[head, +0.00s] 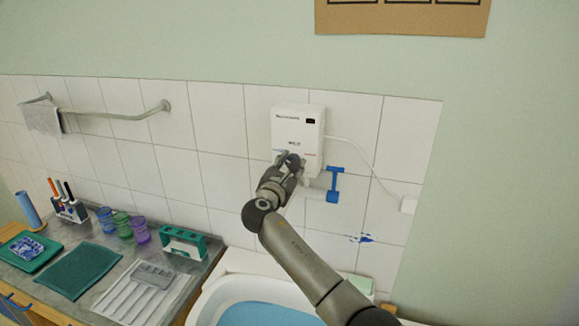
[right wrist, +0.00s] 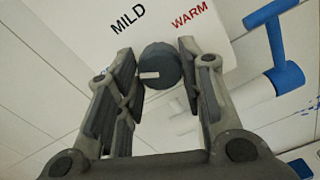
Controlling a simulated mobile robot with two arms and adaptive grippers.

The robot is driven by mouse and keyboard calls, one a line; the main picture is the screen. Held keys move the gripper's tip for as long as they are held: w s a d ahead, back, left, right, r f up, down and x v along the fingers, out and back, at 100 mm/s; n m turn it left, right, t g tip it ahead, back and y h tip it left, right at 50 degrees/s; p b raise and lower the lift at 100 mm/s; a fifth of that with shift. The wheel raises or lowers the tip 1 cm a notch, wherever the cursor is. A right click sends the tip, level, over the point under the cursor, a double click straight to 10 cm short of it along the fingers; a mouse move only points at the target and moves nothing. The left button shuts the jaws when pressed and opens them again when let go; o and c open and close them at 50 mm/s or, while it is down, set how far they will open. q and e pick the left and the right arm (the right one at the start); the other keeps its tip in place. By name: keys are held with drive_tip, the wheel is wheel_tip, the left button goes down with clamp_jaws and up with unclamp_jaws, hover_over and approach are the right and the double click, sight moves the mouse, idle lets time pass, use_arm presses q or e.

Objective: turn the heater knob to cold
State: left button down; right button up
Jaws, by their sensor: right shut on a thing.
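The white heater (head: 290,125) hangs on the tiled wall, with a small dark display at its upper right. Its round dark knob (right wrist: 160,66) sits at the lower front; a short white mark on it points to the left in the right wrist view. The label "MILD" is above left of the knob and "WARM" above right; no cold label is readable. My right gripper (head: 287,160) reaches up to the heater; in the right wrist view its fingers (right wrist: 158,68) are on both sides of the knob, shut on it. My left gripper is not in view.
A blue tap handle (head: 334,185) sticks out just right of the heater's pipe. A basin with blue water (head: 260,314) is below. The counter at left holds cups, a green mat (head: 80,270) and a white tray (head: 135,295). A cable runs to a wall box.

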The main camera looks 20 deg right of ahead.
drive_tip(key=shift+d+r, duration=0.1)
drive_tip(key=shift+r, duration=0.3)
drive_tip(key=o, duration=0.7)
drive_tip(key=shift+w, duration=0.1)
drive_tip(key=shift+o, duration=1.4)
drive_tip(key=shift+f, duration=0.15)
drive_tip(key=shift+o, duration=0.3)
drive_tip(key=shift+f, duration=0.2)
drive_tip(key=shift+s+a, duration=0.35)
drive_tip(key=shift+s, duration=0.05)
drive_tip(key=v, duration=1)
drive_tip(key=shift+s+a, duration=0.2)
drive_tip(key=shift+s, duration=0.2)
